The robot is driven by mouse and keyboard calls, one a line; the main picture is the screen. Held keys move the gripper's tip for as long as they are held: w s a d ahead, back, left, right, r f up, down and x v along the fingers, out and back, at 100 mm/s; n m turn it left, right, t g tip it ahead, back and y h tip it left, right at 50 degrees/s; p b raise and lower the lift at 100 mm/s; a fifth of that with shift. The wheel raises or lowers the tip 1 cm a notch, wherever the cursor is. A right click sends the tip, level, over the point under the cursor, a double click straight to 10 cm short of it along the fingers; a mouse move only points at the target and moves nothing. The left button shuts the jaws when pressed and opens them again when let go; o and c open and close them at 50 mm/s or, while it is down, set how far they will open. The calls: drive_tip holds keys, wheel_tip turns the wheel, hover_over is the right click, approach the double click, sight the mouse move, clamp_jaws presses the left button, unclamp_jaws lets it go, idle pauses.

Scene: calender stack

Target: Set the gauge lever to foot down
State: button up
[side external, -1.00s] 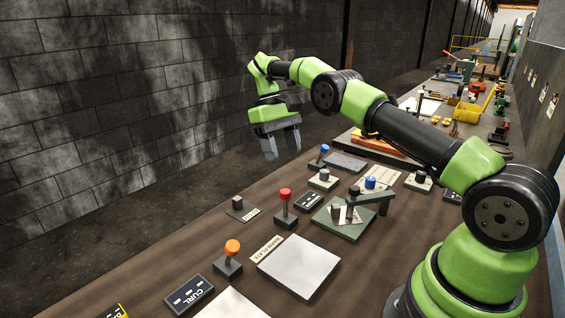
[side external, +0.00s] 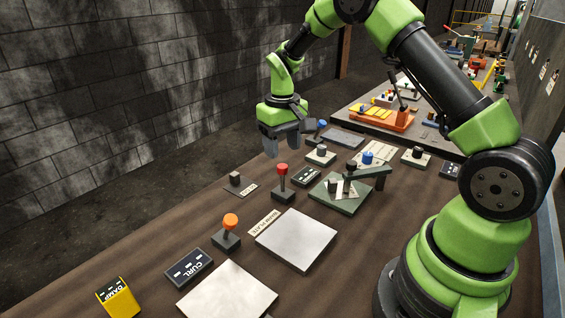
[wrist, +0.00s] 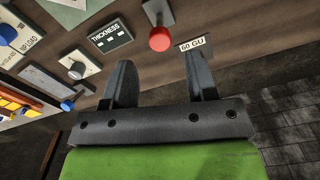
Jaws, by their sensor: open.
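The red-knobbed lever (side external: 282,171) stands about upright on a small dark base beside the dark THICKNESS panel (side external: 306,177). In the wrist view the red knob (wrist: 160,39) shows beyond the fingertips, with the THICKNESS panel (wrist: 110,37) to its left. A gauge with a green base (side external: 342,194) and a dark arm is to the right. Which lever bears the gauge's name cannot be read. My gripper (side external: 281,153) is open and empty, fingers pointing down, near the red knob and apart from it. Its fingers (wrist: 160,68) hold nothing in the wrist view.
The orange-knobbed lever (side external: 229,223) and CURL panel (side external: 188,268) are nearer the camera. The blue-knobbed lever (side external: 321,126) stands farther back. A small block with a 60 GU label (side external: 236,180) is left of the red lever. A pale plate (side external: 297,240) lies in front.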

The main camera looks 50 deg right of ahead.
sight(282, 166)
wheel_tip(282, 166, down, 5)
idle(0.3)
drive_tip(key=shift+c, duration=0.2)
clamp_jaws()
